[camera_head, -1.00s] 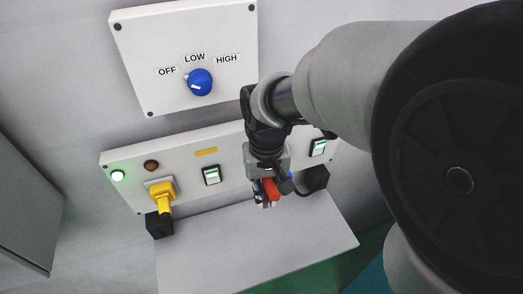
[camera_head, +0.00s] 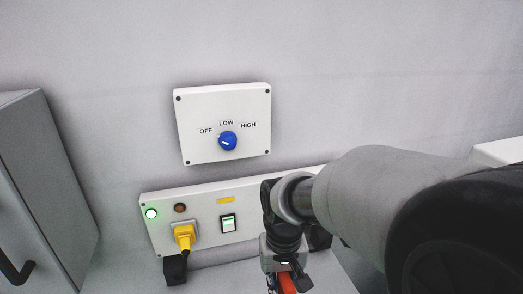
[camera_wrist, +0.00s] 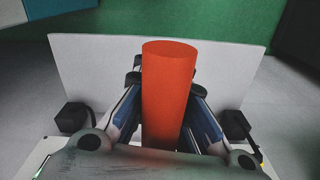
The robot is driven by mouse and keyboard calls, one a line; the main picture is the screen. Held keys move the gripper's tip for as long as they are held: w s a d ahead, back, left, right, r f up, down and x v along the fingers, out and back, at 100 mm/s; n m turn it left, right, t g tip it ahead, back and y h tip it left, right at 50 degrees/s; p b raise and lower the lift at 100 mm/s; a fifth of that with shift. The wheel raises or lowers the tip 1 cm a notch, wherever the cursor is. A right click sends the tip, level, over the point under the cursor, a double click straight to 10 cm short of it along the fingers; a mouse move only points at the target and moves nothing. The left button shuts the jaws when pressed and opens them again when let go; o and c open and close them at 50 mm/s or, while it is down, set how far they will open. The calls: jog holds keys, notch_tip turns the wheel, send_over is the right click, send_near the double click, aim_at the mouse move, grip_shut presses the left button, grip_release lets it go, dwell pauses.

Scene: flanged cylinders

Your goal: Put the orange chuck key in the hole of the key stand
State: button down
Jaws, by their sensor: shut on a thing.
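My gripper (camera_wrist: 168,112) is shut on the orange chuck key (camera_wrist: 168,80), which shows in the wrist view as a smooth orange cylinder standing up between the two fingers. Its lower end is hidden by the gripper. In the head view my gripper (camera_head: 284,277) is at the bottom edge, with a piece of the orange key (camera_head: 288,284) between its fingers and the rest cut off. I cannot make out the key stand or its hole in either view.
A white panel (camera_head: 160,234) with a green lamp, yellow plug (camera_head: 184,234) and lit switch (camera_head: 228,223) is behind my arm. A control box (camera_head: 195,144) with a blue knob hangs above. A grey cabinet (camera_head: 45,180) stands left. A pale board (camera_wrist: 90,65) lies beyond the key.

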jog(key=w+d+f+m+b, duration=0.1)
jog(key=w+d+f, duration=0.5)
jog(key=w+d, duration=0.3)
jog(key=shift+w+d+f, duration=0.2)
jog(key=shift+w+d, duration=0.15)
jog(key=shift+d, duration=0.2)
jog(key=shift+s, duration=0.1)
